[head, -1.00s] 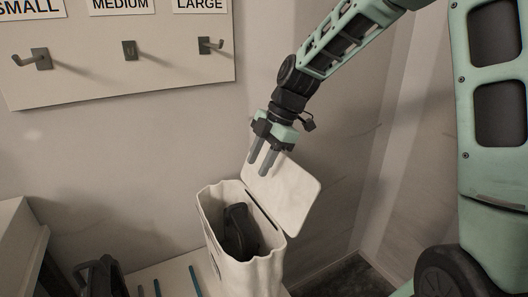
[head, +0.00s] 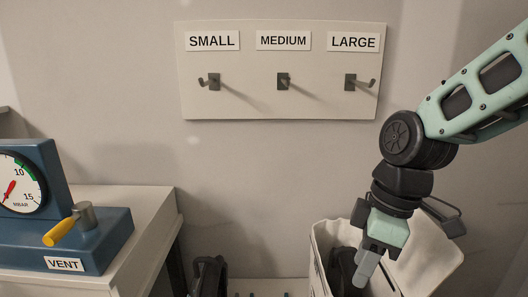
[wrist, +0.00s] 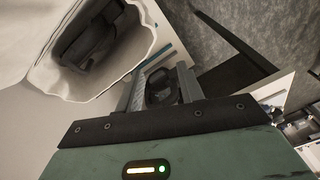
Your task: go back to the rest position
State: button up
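My gripper (head: 370,265) points down in front of the bag at the lower right of the head view. In the wrist view my gripper (wrist: 161,82) shows two fingers standing apart with nothing held between them. A pale bag (head: 318,262) with its flap (head: 432,262) open stands behind and beside the gripper. A black item (head: 342,268) sits inside the bag, partly hidden by the gripper. The bag (wrist: 122,68) and the black item (wrist: 88,38) also show at the upper left of the wrist view.
A wall board (head: 320,105) carries several hooks under SMALL, MEDIUM and LARGE labels. A blue gauge box (head: 95,240) with a yellow-handled valve (head: 62,232) stands on a bench at left. Another black item (head: 209,277) sits left of the bag. The wall area between is clear.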

jog(key=s+a+f+m+h, duration=0.1)
jog(key=s+m, duration=0.4)
jog(key=s, duration=0.8)
jog(key=shift+s+a+f+m+h, duration=0.15)
jog(key=shift+a+f+m+h, duration=0.3)
jog(key=shift+f, duration=0.3)
